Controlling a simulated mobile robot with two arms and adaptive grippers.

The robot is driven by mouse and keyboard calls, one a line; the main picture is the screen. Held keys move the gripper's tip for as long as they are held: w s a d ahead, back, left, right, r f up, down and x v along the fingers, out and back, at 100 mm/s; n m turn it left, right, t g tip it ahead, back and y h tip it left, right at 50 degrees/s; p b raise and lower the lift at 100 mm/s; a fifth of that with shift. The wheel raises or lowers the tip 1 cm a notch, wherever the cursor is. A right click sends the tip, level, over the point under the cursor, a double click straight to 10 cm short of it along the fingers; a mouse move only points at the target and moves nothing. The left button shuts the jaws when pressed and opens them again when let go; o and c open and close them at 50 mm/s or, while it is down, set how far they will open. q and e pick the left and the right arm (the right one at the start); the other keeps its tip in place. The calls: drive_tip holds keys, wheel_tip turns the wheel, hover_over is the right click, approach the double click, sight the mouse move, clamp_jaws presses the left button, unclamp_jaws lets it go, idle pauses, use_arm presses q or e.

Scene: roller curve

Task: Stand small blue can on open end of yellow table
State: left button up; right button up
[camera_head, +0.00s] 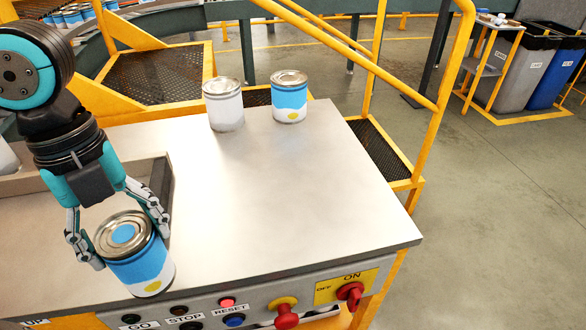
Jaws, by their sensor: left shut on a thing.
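My left gripper (119,228) comes in from the left and is shut on a small blue can (141,268) at the front left of the table. The can has a silver lid with a blue disc and a white band with a yellow spot. It tilts slightly; I cannot tell whether its base touches the table. The table (290,200) has a bare metal top on a yellow frame. A white can (224,106) and another blue can (289,97) stand upright at its back edge. My right gripper is not in view.
A recessed bin (168,190) is set into the tabletop at left. Red knobs and buttons line the front panel (250,303). Yellow railings (440,130) and a step rise at the right and back. The tabletop's middle and right are clear.

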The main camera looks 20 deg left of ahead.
use_arm(q)
drive_tip(key=shift+w+a, duration=0.1)
drive_tip(key=shift+w, duration=0.05)
drive_tip(key=w+d+f+p, duration=0.1)
drive_tip(key=w+f+p, duration=0.1)
drive_tip(key=w, duration=0.5)
drive_tip(key=w+d+f+p, duration=0.2)
drive_tip(key=w+f, duration=0.1)
drive_tip(key=w, duration=0.5)
drive_tip(key=shift+d, duration=0.3)
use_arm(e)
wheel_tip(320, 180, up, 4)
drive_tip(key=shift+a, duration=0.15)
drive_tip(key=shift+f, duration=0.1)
use_arm(q)
drive_tip(key=shift+w+f+b, duration=0.1)
drive_tip(key=shift+f+b, duration=0.15)
drive_tip(key=shift+b, duration=0.15)
drive_tip(key=o, duration=1.7)
drive_tip(key=shift+r, duration=0.1)
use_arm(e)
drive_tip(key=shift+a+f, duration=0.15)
